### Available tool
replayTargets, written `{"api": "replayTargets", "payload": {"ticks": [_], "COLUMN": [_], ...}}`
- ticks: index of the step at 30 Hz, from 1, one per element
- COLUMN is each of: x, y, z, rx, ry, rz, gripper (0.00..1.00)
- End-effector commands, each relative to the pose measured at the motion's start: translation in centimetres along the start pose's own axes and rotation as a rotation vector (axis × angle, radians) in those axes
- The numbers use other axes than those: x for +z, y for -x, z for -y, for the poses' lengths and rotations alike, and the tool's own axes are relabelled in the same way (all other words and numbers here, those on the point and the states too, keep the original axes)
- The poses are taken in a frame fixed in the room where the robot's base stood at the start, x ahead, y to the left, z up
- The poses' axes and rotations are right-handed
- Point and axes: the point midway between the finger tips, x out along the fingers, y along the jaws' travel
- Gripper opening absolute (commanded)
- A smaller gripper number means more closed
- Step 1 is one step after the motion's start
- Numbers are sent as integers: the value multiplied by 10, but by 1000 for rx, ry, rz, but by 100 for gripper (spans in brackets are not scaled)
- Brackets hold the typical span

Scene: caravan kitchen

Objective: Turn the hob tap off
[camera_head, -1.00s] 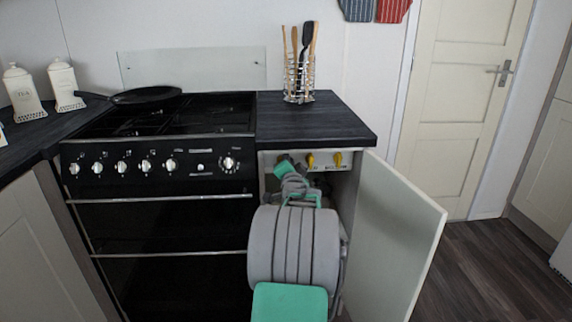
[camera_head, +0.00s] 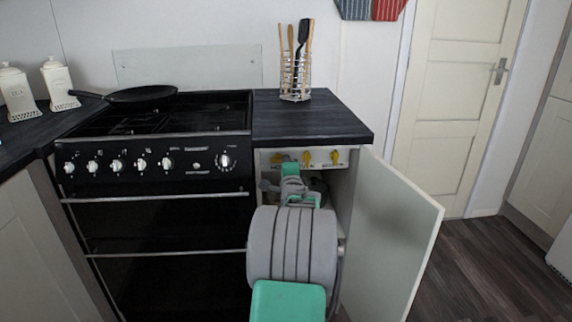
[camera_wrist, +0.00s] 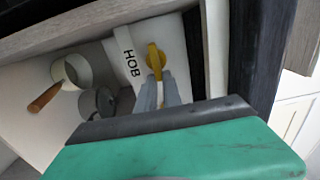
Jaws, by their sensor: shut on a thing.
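The gas tap panel (camera_head: 321,159) is inside the open cupboard right of the cooker, with yellow taps in a row. The hob tap (camera_wrist: 154,58) is yellow, beside the HOB label (camera_wrist: 131,70) in the wrist view. Its handle runs roughly along the label's line of letters. It is the leftmost tap (camera_head: 277,158) in the head view. My gripper (camera_wrist: 160,95) is shut on the lower end of the handle, one finger on each side. In the head view my arm's end hides the fingertips.
The open cupboard door (camera_head: 393,225) stands close on the right of my arm. The cooker (camera_head: 158,200) is on the left. A worktop (camera_head: 310,122) overhangs the taps. In the wrist view, a white mug-like vessel (camera_wrist: 85,68) and a grey round thing (camera_wrist: 98,104) are inside the cupboard.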

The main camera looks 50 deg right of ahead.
Motion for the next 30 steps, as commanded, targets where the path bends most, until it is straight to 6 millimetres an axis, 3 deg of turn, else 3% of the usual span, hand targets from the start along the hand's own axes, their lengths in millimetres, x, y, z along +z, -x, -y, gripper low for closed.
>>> {"api": "replayTargets", "payload": {"ticks": [14,15,22,30], "x": [-1,-1,0,0], "y": [-1,-1,0,1], "z": [5,5,3,1], "rx": [-9,-9,-5,-2], "ry": [-14,-14,-14,-15], "rz": [-2,-2,0,0], "gripper": [0,12,30,32]}}
